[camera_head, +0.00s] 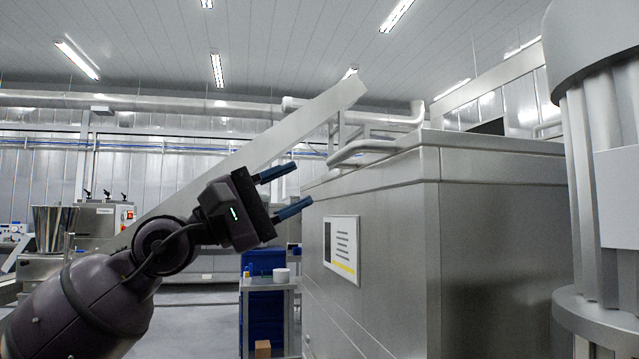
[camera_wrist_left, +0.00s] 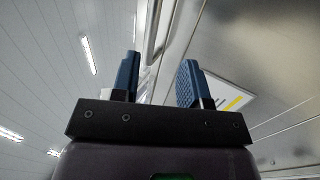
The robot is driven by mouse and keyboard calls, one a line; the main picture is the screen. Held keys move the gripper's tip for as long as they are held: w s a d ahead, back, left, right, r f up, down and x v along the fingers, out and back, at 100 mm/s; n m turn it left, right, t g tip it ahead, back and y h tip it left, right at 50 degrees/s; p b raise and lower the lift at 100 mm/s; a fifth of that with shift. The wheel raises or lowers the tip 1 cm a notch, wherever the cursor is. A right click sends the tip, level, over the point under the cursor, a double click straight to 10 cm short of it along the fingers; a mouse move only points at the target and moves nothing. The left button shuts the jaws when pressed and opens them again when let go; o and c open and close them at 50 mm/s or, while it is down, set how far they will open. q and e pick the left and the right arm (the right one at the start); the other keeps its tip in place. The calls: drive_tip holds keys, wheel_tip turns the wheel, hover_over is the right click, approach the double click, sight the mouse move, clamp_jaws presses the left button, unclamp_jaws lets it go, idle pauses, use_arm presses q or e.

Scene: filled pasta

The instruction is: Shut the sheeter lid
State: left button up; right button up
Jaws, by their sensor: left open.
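A large grey steel machine housing (camera_head: 372,225), probably the sheeter, stands on the right with a label plate (camera_head: 342,248) on its side. A rounded bar like a handle (camera_head: 365,150) sits at its top edge. A long pale panel (camera_head: 290,130) slants up to the right behind my left gripper; I cannot tell whether it is the lid. My left gripper (camera_head: 302,183) is open and empty, just left of the housing's upper side and apart from the bar. In the left wrist view both blue fingers (camera_wrist_left: 159,60) are spread, with nothing between them. My right gripper is not in view.
A blue cart (camera_head: 263,262) with a white container (camera_head: 281,275) on top stands beyond the housing. A steel machine with a hopper (camera_head: 53,228) is at the far left. A thick pale column (camera_head: 603,200) stands at the right edge. Open floor shows in the middle.

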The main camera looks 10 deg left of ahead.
use_arm(q)
drive_tip(key=shift+v, duration=1.25)
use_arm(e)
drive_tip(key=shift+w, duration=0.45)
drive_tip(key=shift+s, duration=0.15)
